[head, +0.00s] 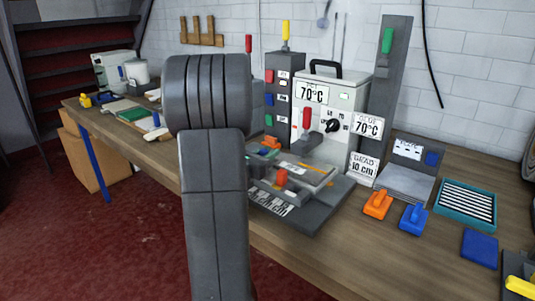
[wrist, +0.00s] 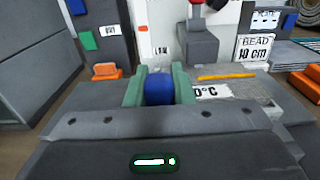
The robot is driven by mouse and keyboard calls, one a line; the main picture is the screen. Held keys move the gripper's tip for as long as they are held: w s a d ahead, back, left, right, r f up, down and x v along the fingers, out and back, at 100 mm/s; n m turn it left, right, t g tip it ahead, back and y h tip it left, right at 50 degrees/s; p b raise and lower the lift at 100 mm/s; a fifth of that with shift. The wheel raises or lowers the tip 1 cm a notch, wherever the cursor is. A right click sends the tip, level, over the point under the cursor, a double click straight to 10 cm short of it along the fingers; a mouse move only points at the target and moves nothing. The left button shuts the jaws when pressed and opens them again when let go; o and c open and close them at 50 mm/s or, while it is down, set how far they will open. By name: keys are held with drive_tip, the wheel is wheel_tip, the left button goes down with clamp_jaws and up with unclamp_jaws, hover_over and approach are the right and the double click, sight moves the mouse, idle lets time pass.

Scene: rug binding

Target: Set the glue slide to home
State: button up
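My gripper (wrist: 159,88) shows in the wrist view as two green fingers. A round blue knob (wrist: 159,90) fills the gap between them and appears to touch both. What the knob is mounted on is hidden by my gripper body. In the head view my own arm covers the gripper and this knob. The grey machine bed (head: 325,205) carries a red knob (head: 281,177) above a printed scale (head: 268,200). No readable label marks the glue slide or its home position.
Behind the bed stands a white control box (head: 341,92) with 70°C labels and a red-handled lever (head: 306,120). An orange clamp (head: 377,204), a blue clamp (head: 413,219) and a teal tray (head: 467,204) lie to the right. Bare bench shows around the clamps.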

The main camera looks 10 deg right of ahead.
clamp_jaws()
drive_tip(key=w+a, duration=0.2)
drive_tip(key=w, duration=0.1)
drive_tip(key=w+a, duration=0.5)
drive_tip(key=w, duration=0.1)
drive_tip(key=shift+w+a, duration=0.35)
drive_tip(key=shift+w, duration=0.05)
drive_tip(key=shift+w+a+r, duration=0.1)
drive_tip(key=shift+w+r, duration=0.05)
drive_tip(key=shift+o, duration=1.8)
unclamp_jaws()
drive_tip(key=o, duration=0.4)
drive_tip(key=shift+w+a, duration=0.15)
